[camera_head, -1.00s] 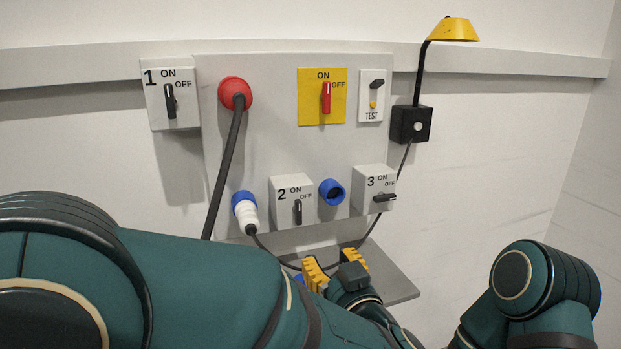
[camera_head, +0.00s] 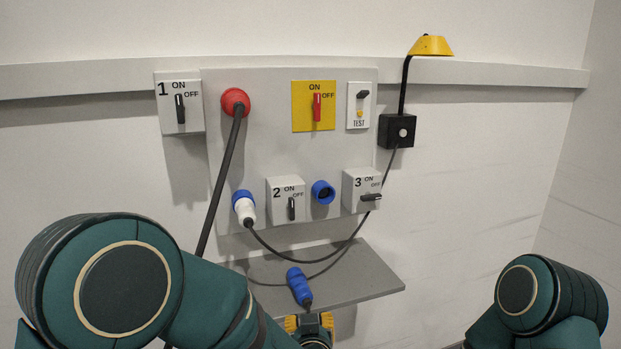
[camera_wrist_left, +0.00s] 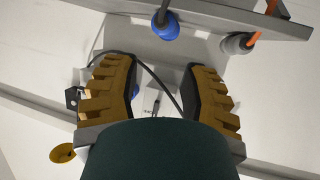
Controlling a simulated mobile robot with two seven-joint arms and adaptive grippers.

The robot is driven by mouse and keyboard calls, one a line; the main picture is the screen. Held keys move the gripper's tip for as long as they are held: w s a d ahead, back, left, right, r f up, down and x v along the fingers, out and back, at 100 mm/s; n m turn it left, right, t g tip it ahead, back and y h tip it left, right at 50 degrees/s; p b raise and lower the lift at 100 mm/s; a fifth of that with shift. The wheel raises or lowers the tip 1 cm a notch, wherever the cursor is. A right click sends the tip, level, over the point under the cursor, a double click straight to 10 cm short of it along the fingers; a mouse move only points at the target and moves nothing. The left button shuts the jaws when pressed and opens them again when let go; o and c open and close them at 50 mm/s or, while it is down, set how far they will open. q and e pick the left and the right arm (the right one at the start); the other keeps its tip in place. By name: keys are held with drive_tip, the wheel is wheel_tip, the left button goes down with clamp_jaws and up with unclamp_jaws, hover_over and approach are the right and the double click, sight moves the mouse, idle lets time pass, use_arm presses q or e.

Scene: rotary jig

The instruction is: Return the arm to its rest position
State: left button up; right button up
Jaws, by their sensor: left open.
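My left arm (camera_head: 215,295) comes in from the left in the head view. My left gripper (camera_head: 308,322) is at the bottom centre, just in front of the shelf's front edge and partly hidden by my own arm. In the left wrist view its two yellow ridged fingers (camera_wrist_left: 158,80) stand wide apart with nothing gripped between them. A blue cable connector (camera_head: 299,286) lies on the grey shelf (camera_head: 365,275), just beyond the gripper and apart from it. My right arm's joint (camera_head: 540,295) shows at the lower right; its gripper is out of view.
The wall panel (camera_head: 265,140) carries a red plug (camera_head: 236,102), a yellow switch plate (camera_head: 314,106), numbered switches, a blue socket (camera_head: 323,192) and a blue-white plug (camera_head: 244,207). A yellow lamp (camera_head: 430,46) stands at right. Cables hang above the shelf. Wall space at right is clear.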

use_arm(q)
drive_tip(key=s+a+f+g+h, duration=0.2)
drive_tip(key=a+f+g, duration=0.2)
drive_tip(key=f, duration=0.8)
drive_tip(key=s+a+f+g+h, duration=0.1)
drive_tip(key=s+a+f+g, duration=0.1)
drive_tip(key=s+f+g, duration=0.2)
drive_tip(key=s+a+f+g+h, duration=0.1)
drive_tip(key=s+a+f+g, duration=0.2)
drive_tip(key=s+f, duration=0.7)
drive_tip(key=s+g, duration=0.1)
drive_tip(key=s, duration=0.3)
drive_tip(key=shift+s+a+f+g+h, duration=0.15)
drive_tip(key=shift+a+g+h, duration=0.15)
drive_tip(key=shift+a+h, duration=0.1)
